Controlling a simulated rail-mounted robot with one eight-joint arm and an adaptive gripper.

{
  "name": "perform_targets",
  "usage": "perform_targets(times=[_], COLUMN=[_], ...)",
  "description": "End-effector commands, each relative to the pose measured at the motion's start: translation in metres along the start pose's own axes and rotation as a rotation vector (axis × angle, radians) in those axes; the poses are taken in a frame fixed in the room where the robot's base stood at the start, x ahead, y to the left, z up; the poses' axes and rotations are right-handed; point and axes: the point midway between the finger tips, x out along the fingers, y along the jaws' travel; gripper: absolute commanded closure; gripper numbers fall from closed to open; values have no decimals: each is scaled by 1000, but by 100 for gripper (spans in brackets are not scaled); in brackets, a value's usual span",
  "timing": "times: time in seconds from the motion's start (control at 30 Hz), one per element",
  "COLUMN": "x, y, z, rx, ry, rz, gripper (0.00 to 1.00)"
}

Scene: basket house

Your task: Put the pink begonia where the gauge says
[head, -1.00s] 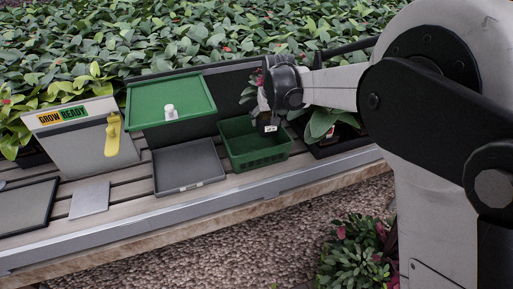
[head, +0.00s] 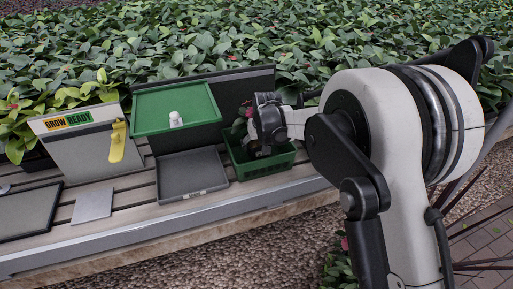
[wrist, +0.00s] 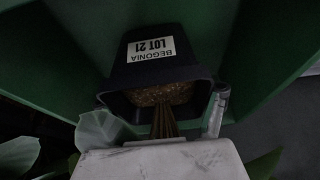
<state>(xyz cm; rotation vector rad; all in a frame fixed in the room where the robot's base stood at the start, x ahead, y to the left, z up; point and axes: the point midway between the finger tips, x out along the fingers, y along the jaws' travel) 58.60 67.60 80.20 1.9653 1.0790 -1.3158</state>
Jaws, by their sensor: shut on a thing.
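A dark pot (wrist: 155,65) labelled BEGONIA LOT 21 shows in the wrist view, with brown soil and stems running toward my gripper. In the head view the begonia shows as pink-red bloom and leaves (head: 239,127) beside my gripper (head: 258,150). My gripper is shut on the begonia; its fingertips are mostly hidden. The pot is over or in the green basket (head: 268,165); I cannot tell if it touches the bottom. The gauge is a grey box (head: 85,152) with an orange GROW and green READY label (head: 68,121). Its yellow pointer (head: 117,141) hangs at the READY side.
A raised green tray (head: 150,112) holds a small white object (head: 176,119). A grey tray (head: 190,178) lies left of the basket. A grey plate (head: 92,204) and a dark-framed panel (head: 28,212) lie on the slatted bench's left. Dense foliage fills the back.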

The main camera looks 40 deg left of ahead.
Motion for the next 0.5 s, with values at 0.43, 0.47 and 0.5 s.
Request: perform_targets(times=[0.43, 0.47, 0.5], x=[12, 13, 12], y=[0, 0, 0], z=[5, 6, 5], rx=[0, 0, 0], ry=[0, 0, 0], rz=[0, 0, 0], gripper=[76, 76, 31])
